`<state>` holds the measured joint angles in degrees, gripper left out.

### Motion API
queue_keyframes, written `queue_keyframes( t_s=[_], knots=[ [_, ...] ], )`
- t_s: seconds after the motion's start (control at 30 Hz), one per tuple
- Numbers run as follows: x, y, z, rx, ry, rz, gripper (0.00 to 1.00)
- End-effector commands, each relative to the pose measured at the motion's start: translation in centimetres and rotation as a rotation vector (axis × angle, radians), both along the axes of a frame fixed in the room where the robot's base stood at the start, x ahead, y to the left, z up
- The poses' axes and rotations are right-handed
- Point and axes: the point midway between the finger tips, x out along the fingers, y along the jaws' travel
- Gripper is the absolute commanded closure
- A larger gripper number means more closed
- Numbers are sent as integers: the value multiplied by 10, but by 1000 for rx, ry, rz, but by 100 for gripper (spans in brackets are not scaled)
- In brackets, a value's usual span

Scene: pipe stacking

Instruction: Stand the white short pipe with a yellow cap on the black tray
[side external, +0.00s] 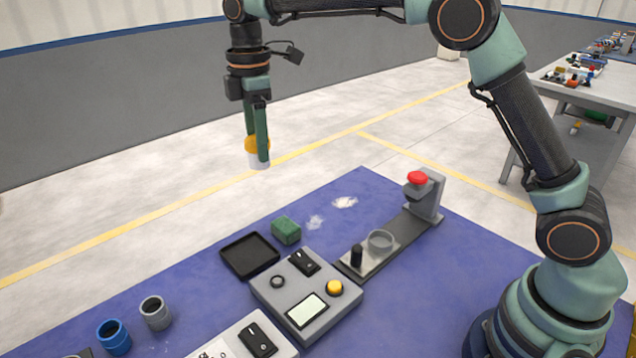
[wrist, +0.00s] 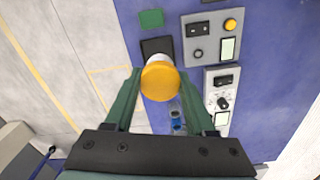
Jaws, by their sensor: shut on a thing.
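The white short pipe with a yellow cap (side external: 257,156) is in my gripper (side external: 258,148), upright, high above the table in the side external view. The yellow cap (wrist: 161,82) faces the camera in the wrist view, with a bit of white pipe beyond it. My green fingers are shut on the pipe, one on each side. The black tray (side external: 250,255) lies flat and empty on the blue table, lower in the side external view than the pipe. In the wrist view the tray (wrist: 157,47) shows just beyond the pipe, which hides part of it.
A green block (side external: 286,230) sits beside the tray. A grey control box (side external: 306,294) with a yellow button is near the tray. A blue pipe (side external: 114,337) and a grey pipe (side external: 156,313) stand at the lower left. A fixture with a red button (side external: 417,178) is farther right.

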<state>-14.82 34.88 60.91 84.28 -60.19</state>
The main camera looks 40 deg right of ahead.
Motion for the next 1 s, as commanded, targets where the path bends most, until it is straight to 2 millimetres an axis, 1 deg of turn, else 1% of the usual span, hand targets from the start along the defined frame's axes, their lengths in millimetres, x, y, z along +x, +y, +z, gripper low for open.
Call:
queue_keyframes(
  t_s=[0.03,0.13,0.23,0.37,0.47,0.8,0.9,1.0],
  knots=[
    [4,13,-4,-1,1,5,100],
    [9,30,-8,0,1,3,100],
    [11,40,-10,0,-1,2,100],
    [12,45,-20,-1,1,-1,100],
    [11,45,-40,-1,3,-1,100],
    [11,44,-123,-2,5,0,100],
    [11,44,-144,-1,2,0,100],
    [11,44,-159,-1,1,0,100]
  ],
)
